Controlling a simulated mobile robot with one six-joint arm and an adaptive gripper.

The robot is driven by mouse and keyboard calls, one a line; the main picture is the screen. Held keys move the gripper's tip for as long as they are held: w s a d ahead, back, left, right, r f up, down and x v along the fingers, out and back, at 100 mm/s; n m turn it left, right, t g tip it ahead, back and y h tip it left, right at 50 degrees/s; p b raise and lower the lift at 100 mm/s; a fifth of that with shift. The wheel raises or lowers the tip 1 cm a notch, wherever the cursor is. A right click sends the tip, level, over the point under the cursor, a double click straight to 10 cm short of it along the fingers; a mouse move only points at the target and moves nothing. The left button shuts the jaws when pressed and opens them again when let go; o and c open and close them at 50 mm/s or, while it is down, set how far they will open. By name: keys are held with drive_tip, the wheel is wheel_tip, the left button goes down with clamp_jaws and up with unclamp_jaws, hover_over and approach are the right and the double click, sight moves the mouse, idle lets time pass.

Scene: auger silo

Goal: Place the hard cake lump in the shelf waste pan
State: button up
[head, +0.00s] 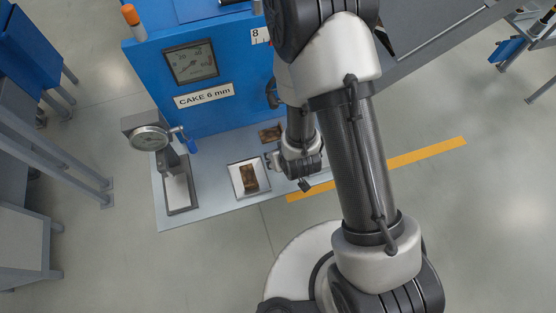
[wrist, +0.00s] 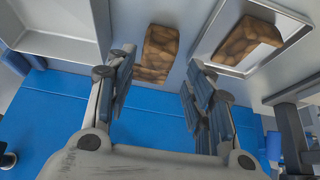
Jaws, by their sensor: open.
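One brown, cracked-looking lump (head: 270,133) lies on the grey shelf (head: 215,202) close to the blue machine. It also shows in the wrist view (wrist: 158,50), ahead of my fingertips and in line with the gap between them. A second brown lump (head: 249,178) lies inside a pale square pan (head: 238,186); lump (wrist: 243,45) and pan (wrist: 205,55) show at right in the wrist view. My gripper (head: 274,160) is open and empty (wrist: 160,70), right of the pan in the head view. I cannot tell which lump is the hard one.
An empty grey walled tray (wrist: 50,25) shows at upper left in the wrist view. A dial gauge on a stand (head: 150,138) stands at the shelf's left end. The blue machine (head: 228,112), labelled "CAKE 6 mm", rises behind. Yellow tape (head: 425,153) marks the floor.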

drive_tip(key=b+x, duration=0.2)
drive_tip(key=x, duration=0.4)
drive_tip(key=shift+w+f, duration=0.3)
drive_tip(key=shift+c, duration=0.5)
drive_tip(key=c, duration=0.8)
drive_tip(key=shift+r, duration=0.15)
drive_tip(key=shift+c, duration=0.2)
